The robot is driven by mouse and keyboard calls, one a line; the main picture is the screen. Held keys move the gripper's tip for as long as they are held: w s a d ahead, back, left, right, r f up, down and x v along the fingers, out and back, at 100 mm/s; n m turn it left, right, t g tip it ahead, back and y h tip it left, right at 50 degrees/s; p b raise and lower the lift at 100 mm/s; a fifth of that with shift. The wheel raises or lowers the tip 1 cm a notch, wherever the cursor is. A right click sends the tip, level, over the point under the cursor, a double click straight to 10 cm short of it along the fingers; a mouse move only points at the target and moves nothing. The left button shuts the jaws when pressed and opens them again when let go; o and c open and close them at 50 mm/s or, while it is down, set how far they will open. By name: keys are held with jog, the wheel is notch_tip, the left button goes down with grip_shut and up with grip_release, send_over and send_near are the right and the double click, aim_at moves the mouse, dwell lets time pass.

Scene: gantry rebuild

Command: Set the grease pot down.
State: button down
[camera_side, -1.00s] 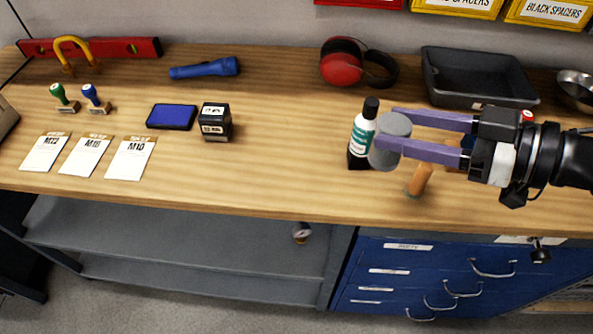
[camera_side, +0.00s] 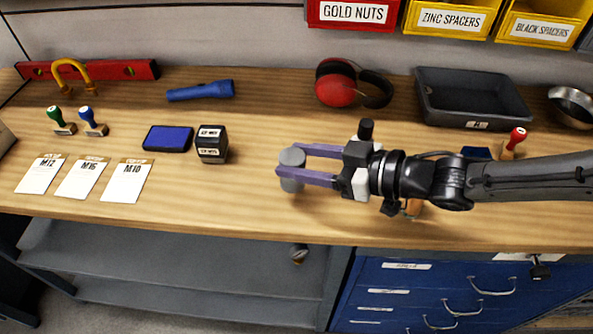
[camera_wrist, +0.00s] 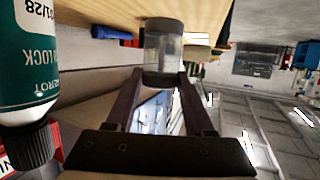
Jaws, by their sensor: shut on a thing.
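The grease pot, a grey cylinder (camera_side: 291,172), is between the finger pads of my gripper (camera_side: 291,161) in the side view. My gripper is shut on it, with the fingers pointing left. The pot looks upright, at or just above the bare wood of the bench (camera_side: 230,205). I cannot tell whether its base touches. In the wrist view, which is upside down, the pot (camera_wrist: 163,48) shows as a clear-looking cylinder with a dark band at the fingertips, its base end near the wood.
A bottle's black cap (camera_side: 366,129) shows behind my gripper; its body (camera_wrist: 28,60) is close in the wrist view. A black stamp (camera_side: 211,145), blue pad (camera_side: 168,139) and paper cards (camera_side: 83,180) lie left. Earmuffs (camera_side: 340,84) and a grey tray (camera_side: 472,96) stand behind.

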jog(key=shift+w+a+f, duration=0.2)
jog(key=shift+a+f, duration=0.1)
jog(key=shift+f, duration=0.05)
jog(key=shift+a+f, duration=0.1)
jog(key=shift+f, duration=1.55)
jog(key=shift+f, duration=0.15)
jog(key=shift+c, duration=1.4)
grip_release()
jog(key=shift+r, duration=0.2)
jog(key=v, duration=1.2)
